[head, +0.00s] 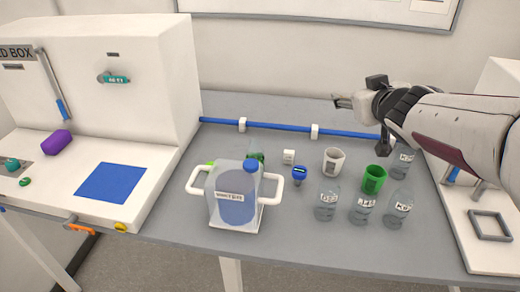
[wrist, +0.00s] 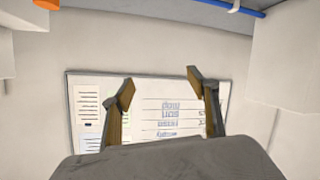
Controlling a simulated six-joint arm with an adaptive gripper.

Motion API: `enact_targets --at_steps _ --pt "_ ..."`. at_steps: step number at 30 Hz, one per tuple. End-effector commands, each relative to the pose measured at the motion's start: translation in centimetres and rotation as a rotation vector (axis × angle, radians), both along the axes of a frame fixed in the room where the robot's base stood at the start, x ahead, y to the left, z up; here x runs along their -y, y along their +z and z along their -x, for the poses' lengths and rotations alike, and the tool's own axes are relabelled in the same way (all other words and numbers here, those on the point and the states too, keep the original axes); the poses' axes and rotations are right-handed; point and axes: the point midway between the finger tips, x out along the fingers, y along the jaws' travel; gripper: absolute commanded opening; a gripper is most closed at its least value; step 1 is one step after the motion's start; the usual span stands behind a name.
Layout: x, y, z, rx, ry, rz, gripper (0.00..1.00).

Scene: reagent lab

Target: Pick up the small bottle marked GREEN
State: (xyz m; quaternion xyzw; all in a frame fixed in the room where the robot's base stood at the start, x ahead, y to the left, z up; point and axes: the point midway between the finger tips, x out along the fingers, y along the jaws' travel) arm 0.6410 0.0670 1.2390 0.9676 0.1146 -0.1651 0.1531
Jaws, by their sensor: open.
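Several small clear bottles with labels stand on the grey table in the head view: one at the front left (head: 326,203), one in the middle (head: 362,210), one at the right (head: 398,208) and one farther back (head: 403,162). Their labels are too small to read, so I cannot tell which is marked GREEN. A dark green item (head: 257,153) is partly hidden behind a large jug. My gripper (head: 344,101) is high above the back of the table, pointing left, clear of the bottles. In the wrist view its fingers (wrist: 161,87) are apart with nothing between them.
The large jug (head: 237,207) with white handles stands in front. A white cup (head: 333,161), a green cup (head: 374,178), a blue-topped item (head: 299,174) and a white block (head: 289,156) stand near the bottles. A blue rail (head: 270,126) crosses the table's back.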

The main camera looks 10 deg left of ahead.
Motion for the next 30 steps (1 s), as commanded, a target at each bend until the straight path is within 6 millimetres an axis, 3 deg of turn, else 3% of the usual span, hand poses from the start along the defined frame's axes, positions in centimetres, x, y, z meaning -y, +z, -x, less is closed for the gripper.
enact_targets --at_steps 6,15,23,30 --pt "-4.7 -1.8 -3.5 0.024 0.161 -0.021 0.60" --pt "-11.4 -5.7 -5.9 0.010 0.401 -0.067 0.60" --pt "-16.6 -10.6 -5.8 -0.056 0.615 -0.120 0.60" --pt "-20.2 -15.2 -4.3 -0.143 0.789 -0.169 0.60"
